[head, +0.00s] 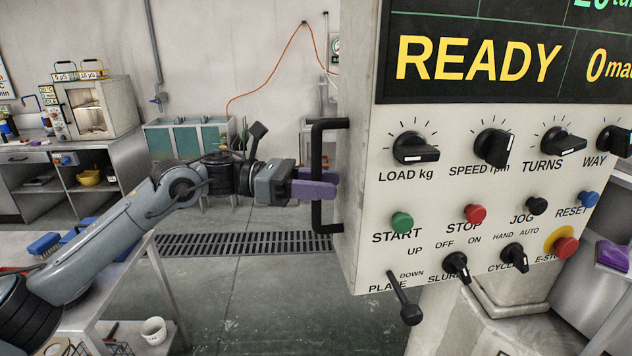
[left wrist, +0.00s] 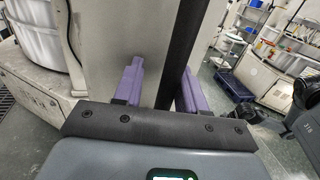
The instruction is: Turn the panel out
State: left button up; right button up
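The panel (head: 362,200) is a large cream control box with a dark READY screen, knobs and buttons, filling the right of the head view. A black upright bar handle (head: 318,216) stands out from its left side. My left gripper (head: 326,182) has purple fingers at the handle's middle height. In the left wrist view the handle (left wrist: 182,52) passes between the two spread fingers, with a visible gap to the left finger. The gripper is open around the bar, not shut on it. My right gripper is not recognisable in either view.
A black-tipped lever (head: 405,302) juts from the panel's lower edge. Open floor with a drain grate (head: 240,245) lies left of the panel.

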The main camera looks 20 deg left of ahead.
pick_arm(q)
jog(key=shift+s+a+r, duration=0.1)
jog(key=shift+s+a, duration=0.1)
jog(key=shift+a, duration=0.25)
jog(key=p+v, duration=0.1)
jog(key=v, duration=0.9)
